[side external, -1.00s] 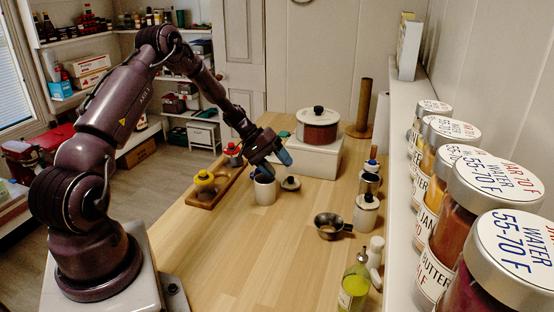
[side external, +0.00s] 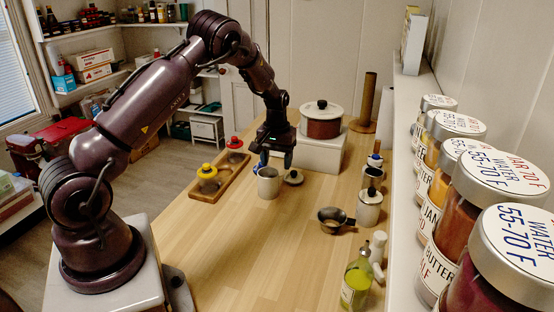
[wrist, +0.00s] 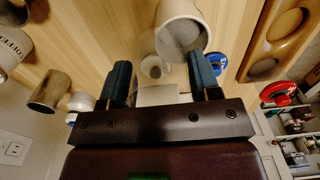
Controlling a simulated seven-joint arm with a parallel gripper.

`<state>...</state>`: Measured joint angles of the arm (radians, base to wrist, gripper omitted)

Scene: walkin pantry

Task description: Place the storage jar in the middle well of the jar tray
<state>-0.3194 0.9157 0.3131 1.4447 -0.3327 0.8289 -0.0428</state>
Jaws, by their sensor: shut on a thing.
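My gripper (side external: 276,160) points down over the counter, just behind the open white canister (side external: 268,183). In the wrist view its two dark fingers (wrist: 160,85) are apart, with a pale thing (wrist: 162,96) between them that I cannot make out. A blue-rimmed round thing, seemingly the blue-lidded storage jar (wrist: 217,64), shows outside the right finger; in the side view it is mostly hidden behind the canister. The middle well looks empty.
A lidded pot (side external: 321,122) stands on a white box (side external: 312,153) behind my gripper. A metal pan (side external: 335,218), a white lidded canister (side external: 369,208) and an oil bottle (side external: 356,280) stand to the right. The front counter is clear.

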